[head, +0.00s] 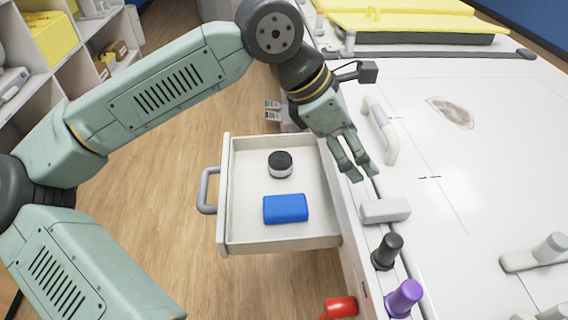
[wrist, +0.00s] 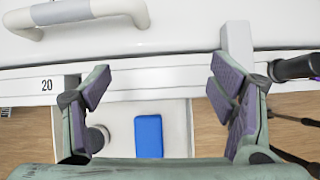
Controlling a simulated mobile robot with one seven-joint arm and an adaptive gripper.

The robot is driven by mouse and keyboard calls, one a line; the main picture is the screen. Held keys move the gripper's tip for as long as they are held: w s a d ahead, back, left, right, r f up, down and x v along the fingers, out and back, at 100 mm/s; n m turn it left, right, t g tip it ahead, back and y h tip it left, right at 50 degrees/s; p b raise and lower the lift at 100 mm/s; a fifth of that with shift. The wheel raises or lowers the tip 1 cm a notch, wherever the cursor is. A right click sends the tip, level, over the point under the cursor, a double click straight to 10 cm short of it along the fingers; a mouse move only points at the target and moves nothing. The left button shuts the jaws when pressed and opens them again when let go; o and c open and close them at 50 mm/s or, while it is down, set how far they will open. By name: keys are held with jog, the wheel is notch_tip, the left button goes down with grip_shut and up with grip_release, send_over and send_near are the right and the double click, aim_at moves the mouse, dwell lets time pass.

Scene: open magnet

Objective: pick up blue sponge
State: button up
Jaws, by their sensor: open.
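The blue sponge (head: 286,208) is a small rectangular block lying flat in an open white drawer (head: 278,240), toward its front side in the head view. In the wrist view the sponge (wrist: 148,136) shows below the counter edge, between my fingers, its lower end cut off by my gripper's body. My gripper (head: 358,172) is open and empty. It hangs above the counter's edge, to the right of the drawer and higher than the sponge. In the wrist view its two fingers (wrist: 160,84) are spread wide apart with nothing between the pads.
A dark-topped round container (head: 280,164) sits in the drawer behind the sponge. The drawer's grey handle (head: 208,190) is on its left. On the counter are a white handle (head: 381,130), a grey block (head: 386,211), a black knob (head: 387,251) and a purple knob (head: 404,298). A red object (head: 339,307) is below.

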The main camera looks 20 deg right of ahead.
aim_at(285, 204)
jog(key=w+a+f+y, duration=0.2)
jog(key=a+f, duration=0.1)
jog(key=f, duration=0.1)
jog(key=w+a+f+t+y, duration=0.1)
jog(key=w+a+f+y, duration=0.1)
jog(key=a+f, duration=0.1)
jog(key=w+a+f+t+y+p, duration=0.1)
jog(key=w+a+f+y, duration=0.1)
jog(key=f, duration=0.3)
jog(key=shift+w+a+f+n+y, duration=0.2)
jog(key=shift+w+a+n+y, duration=0.25)
jog(key=shift+a, duration=0.25)
jog(key=shift+f+p, duration=0.85)
jog(key=shift+f, duration=2.4)
jog(key=c, duration=1)
jog(key=shift+c, duration=0.3)
notch_tip(285, 204, up, 10)
jog(key=b, duration=0.1)
jog(key=shift+b, duration=0.4)
jog(key=o, duration=0.4)
jog(key=shift+r, duration=0.1)
jog(key=c, duration=0.5)
